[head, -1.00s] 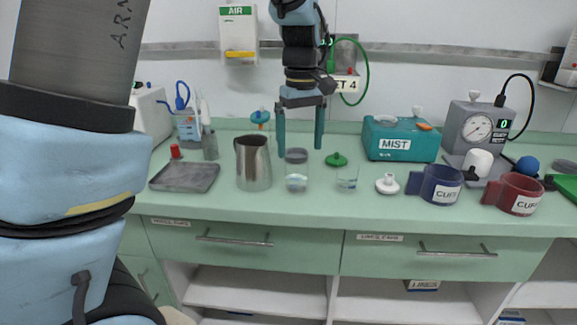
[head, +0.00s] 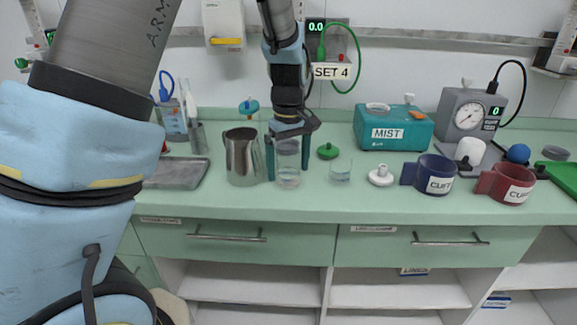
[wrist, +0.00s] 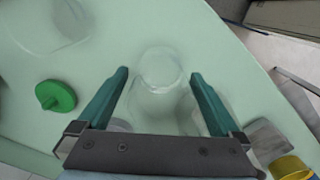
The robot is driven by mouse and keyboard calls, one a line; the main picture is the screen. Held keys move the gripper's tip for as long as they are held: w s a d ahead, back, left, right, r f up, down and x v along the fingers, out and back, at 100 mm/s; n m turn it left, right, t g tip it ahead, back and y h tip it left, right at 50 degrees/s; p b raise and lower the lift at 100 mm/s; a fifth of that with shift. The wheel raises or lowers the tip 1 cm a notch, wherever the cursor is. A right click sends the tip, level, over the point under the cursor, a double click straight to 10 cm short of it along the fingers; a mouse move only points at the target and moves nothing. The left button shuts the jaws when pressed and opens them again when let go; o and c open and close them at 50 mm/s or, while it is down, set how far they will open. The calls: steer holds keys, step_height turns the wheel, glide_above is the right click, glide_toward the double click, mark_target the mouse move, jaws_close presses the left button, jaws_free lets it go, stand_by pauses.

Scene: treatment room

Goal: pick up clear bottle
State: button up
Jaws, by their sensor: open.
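The clear bottle (head: 289,180) stands upright on the green counter, just right of the metal jug. My gripper (head: 288,172) is over it, pointing down, with one finger on each side of its upper part. In the wrist view the clear bottle (wrist: 158,75) shows faintly between the two teal fingers of my gripper (wrist: 160,74). The fingers are apart, with a visible gap on each side of the bottle. The bottle's lower part is hard to make out in the wrist view.
The metal jug (head: 244,160) stands close on the left. A green lid (head: 328,151) and a clear beaker (head: 341,171) are close on the right. A white stopper (head: 380,176), blue cuff mug (head: 433,176) and mist box (head: 395,128) are farther right. A metal tray (head: 178,173) lies left.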

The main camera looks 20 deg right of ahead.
steer(key=shift+f, duration=0.65)
steer(key=c, duration=1.4)
steer(key=shift+c, duration=0.4)
steer(key=shift+r, duration=0.15)
